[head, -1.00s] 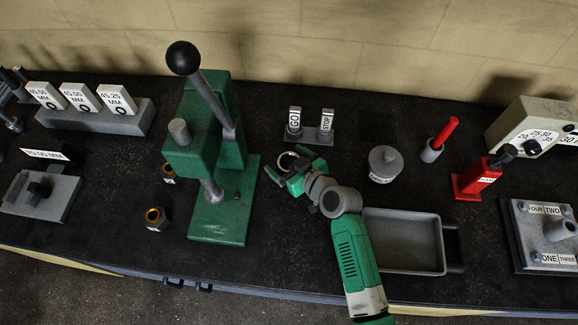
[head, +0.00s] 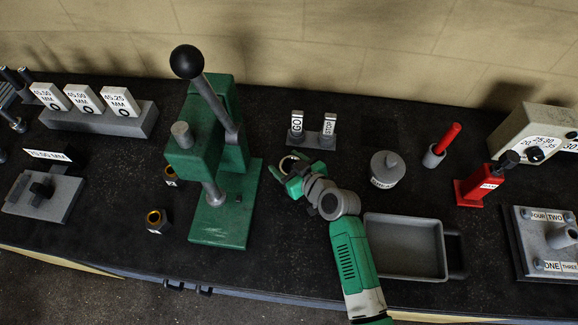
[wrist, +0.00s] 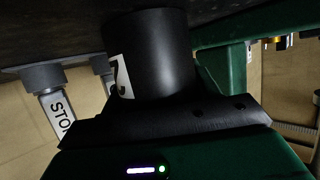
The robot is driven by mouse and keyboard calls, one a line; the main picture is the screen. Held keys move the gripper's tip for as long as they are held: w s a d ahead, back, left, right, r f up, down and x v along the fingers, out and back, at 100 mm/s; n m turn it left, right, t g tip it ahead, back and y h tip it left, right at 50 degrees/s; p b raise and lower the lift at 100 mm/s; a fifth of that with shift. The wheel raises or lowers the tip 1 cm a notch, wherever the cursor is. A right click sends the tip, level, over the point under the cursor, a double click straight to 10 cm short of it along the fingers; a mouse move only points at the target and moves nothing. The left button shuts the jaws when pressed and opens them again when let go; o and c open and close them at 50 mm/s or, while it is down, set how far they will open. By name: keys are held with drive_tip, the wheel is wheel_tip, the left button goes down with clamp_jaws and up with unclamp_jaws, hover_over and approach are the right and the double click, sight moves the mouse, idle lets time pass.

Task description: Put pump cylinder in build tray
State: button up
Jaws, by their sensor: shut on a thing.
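My gripper (head: 289,164) is shut on a dark cylinder with an open, ring-like top (head: 290,161), just right of the green press. In the wrist view the dark cylinder (wrist: 152,55) stands out between the jaws, with part of a white label showing a black mark. I take it to be the pump cylinder. Whether it touches the bench is unclear. The grey, shallow, empty tray (head: 445,250) is to the right of my forearm, with a dark handle at its right side; I take it to be the build tray.
The green press (head: 225,215) with a black-knobbed lever stands left of my gripper. GO and STOP posts (head: 312,138) stand behind it. A grey lidded pot (head: 386,168) and a red block (head: 478,188) are to the right. Two brass-lined cylinders (head: 157,221) stand near the press.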

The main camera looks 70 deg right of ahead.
sight(287, 172)
drive_tip(key=shift+r, duration=0.8)
wheel_tip(287, 172, up, 2)
drive_tip(key=s+a+r, duration=0.1)
drive_tip(key=s+a, duration=0.9)
drive_tip(key=a, duration=0.2)
drive_tip(key=shift+s+r, duration=0.25)
drive_tip(key=shift+s, duration=0.05)
drive_tip(key=shift+d, duration=0.1)
